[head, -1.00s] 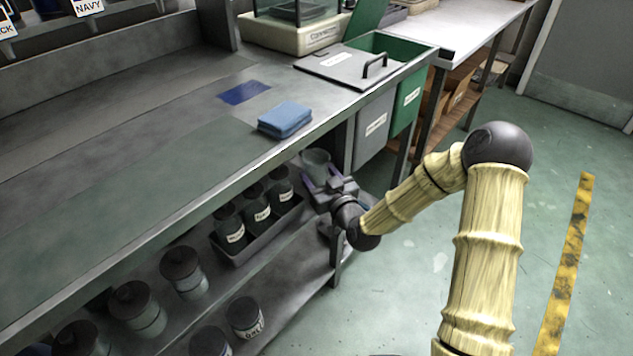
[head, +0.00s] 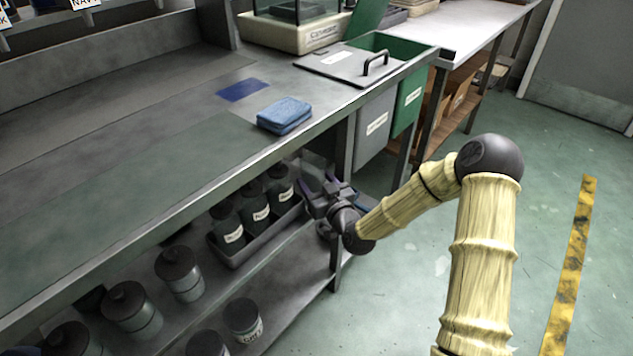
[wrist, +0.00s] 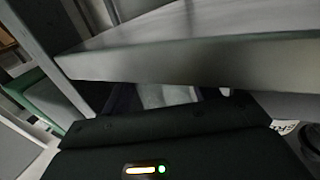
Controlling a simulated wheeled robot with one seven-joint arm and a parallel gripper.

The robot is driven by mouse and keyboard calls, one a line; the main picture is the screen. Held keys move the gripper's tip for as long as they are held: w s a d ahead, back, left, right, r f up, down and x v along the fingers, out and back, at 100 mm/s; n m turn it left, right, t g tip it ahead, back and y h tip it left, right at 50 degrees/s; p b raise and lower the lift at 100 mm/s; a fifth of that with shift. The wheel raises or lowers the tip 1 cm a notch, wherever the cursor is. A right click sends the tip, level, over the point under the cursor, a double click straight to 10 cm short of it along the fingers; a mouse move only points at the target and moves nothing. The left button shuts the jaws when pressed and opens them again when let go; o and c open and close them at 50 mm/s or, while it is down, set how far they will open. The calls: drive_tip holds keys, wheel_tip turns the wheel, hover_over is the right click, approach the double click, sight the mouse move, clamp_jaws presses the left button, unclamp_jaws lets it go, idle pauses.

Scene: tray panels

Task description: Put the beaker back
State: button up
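The beaker is a pale, see-through cup. In the wrist view the beaker (wrist: 167,95) shows between my dark fingers, partly covered by the bench edge above and my gripper body below. In the head view it is only a dim shape in the shadow under the bench. My gripper (head: 317,182) is at the right end of the lower shelf, just under the bench top, with a finger on each side of the beaker. It looks shut on the beaker. The beaker's base is hidden.
A grey tray (head: 243,258) with several dark labelled jars stands just left of my gripper. More lidded jars (head: 180,272) stand further left. The bench leg (head: 343,150) and bench edge are close. Labelled bins (head: 374,126) hang at right.

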drive_tip(key=o, duration=0.3)
drive_tip(key=shift+o, duration=0.2)
drive_tip(key=shift+d, duration=0.15)
drive_tip(key=p+v, duration=0.9)
drive_tip(key=v, duration=0.8)
drive_tip(key=shift+s, duration=0.25)
drive_tip(key=shift+f, duration=0.1)
